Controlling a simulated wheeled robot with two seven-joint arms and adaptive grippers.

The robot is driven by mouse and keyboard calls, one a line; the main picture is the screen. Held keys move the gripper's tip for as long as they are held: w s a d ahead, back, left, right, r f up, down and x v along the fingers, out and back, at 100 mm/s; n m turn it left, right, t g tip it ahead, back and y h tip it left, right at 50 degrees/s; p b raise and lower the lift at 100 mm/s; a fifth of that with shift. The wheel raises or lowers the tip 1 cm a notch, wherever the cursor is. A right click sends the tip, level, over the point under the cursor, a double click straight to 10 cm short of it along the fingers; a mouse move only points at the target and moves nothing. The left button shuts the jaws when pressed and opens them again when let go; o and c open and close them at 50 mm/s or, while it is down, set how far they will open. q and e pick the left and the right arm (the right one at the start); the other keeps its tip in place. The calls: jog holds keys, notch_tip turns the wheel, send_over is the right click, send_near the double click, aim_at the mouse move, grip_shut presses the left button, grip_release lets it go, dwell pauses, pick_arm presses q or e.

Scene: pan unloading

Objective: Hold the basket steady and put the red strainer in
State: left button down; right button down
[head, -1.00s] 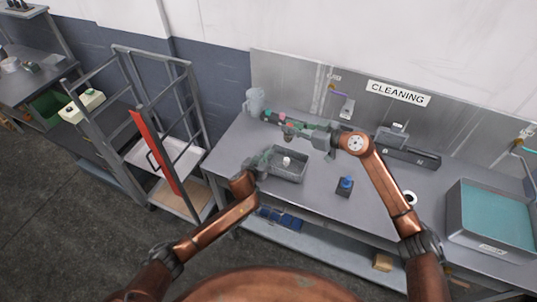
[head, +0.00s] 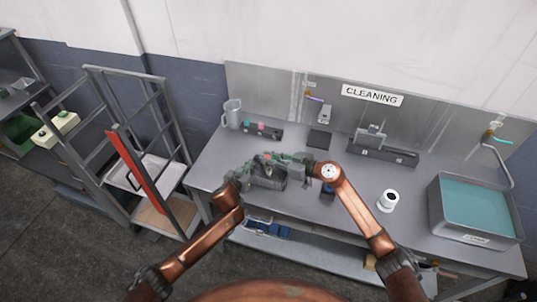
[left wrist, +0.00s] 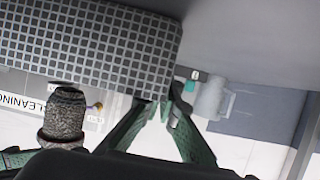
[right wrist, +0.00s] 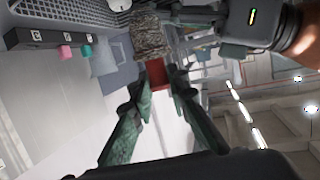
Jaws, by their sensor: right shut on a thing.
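The grey mesh basket (head: 272,182) stands near the left front of the steel table. In the left wrist view its gridded wall (left wrist: 90,45) fills the upper left. My left gripper (head: 247,172) is at the basket's left end, and its fingertips (left wrist: 167,100) look closed on the wall's edge. My right gripper (head: 280,159) is above the basket, shut on the red part of the strainer (right wrist: 156,72). The strainer's mesh cylinder (right wrist: 151,36) points away from the fingers, and it also shows beside the basket wall in the left wrist view (left wrist: 66,112).
A rack (head: 262,131) with pink and teal pieces stands behind the basket, near a clear pitcher (head: 232,113). A dark pad (head: 319,139), a white spool (head: 388,201) and a water-filled sink (head: 472,212) are rightward. A dark-blue item (head: 327,191) is partly hidden by my right arm.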

jog(key=shift+f, duration=0.35)
jog(key=shift+f, duration=0.15)
jog(key=c, duration=1.8)
grip_release()
jog(key=shift+o, duration=0.2)
jog(key=v, duration=1.2)
pick_arm(q)
jog(key=c, duration=2.6)
grip_release()
pick_arm(e)
jog(key=shift+f, duration=0.1)
pick_arm(q)
jog(key=o, duration=0.5)
